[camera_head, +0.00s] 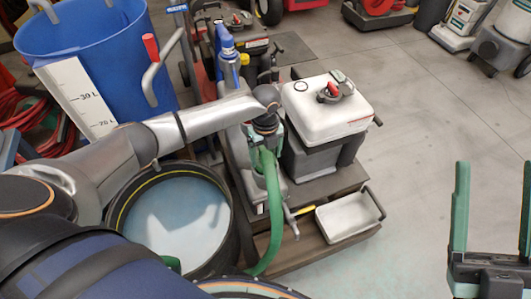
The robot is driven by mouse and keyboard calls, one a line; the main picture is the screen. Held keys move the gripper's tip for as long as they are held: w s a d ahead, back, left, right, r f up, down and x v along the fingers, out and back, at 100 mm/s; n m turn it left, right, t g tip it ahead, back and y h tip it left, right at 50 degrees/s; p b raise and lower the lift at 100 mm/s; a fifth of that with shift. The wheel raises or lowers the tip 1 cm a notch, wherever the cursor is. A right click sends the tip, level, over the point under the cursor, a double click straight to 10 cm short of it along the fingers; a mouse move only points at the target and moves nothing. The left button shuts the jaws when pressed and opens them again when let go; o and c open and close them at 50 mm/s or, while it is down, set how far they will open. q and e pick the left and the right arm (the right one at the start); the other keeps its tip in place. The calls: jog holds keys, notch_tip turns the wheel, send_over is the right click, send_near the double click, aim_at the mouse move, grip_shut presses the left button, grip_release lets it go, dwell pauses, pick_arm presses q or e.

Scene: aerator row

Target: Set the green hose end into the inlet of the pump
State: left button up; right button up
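A green hose (273,205) rises from beside the round black tub (228,235) and bends up to my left gripper (262,150). My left arm reaches in from the left over the tub, and its wrist points down at the hose's upper end. The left fingers are small and partly hidden, so their grip on the hose is unclear. A machine with a white top and red knob (325,112), probably the pump, stands just right of the wrist. I cannot make out its inlet or whether the hose end is in it. My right gripper (492,210) is open and empty at the right.
The machine stands on a low brown platform (335,190) with a white tray (348,217) at its front. A tall blue bin (95,45) with a white level scale stands at the back left. Red equipment and other machines line the back. Grey floor (425,110) is clear at right.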

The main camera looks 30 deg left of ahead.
pick_arm(q)
jog(key=shift+f+b, duration=0.6)
jog(key=shift+f, duration=0.7)
pick_arm(e)
jog(key=shift+f, duration=0.6)
pick_arm(q)
jog(key=o, duration=1.4)
notch_tip(320, 180, up, 6)
jog(key=shift+p, duration=1.25)
notch_tip(320, 180, up, 6)
jog(key=shift+r+p, duration=0.1)
jog(key=shift+p, duration=0.9)
jog(key=shift+r, duration=0.2)
pick_arm(e)
jog(key=w+d+f+m+g+h, duration=0.1)
jog(key=w+f+m+g+h, duration=0.1)
jog(key=f, duration=0.9)
jog(key=w+f+m+g+h, duration=0.3)
jog(key=f+m+g+h, duration=0.2)
jog(key=f, duration=0.6)
jog(key=shift+d+f+m+h, duration=0.15)
jog(key=shift+d+m+h, duration=0.2)
jog(key=shift+h, duration=0.75)
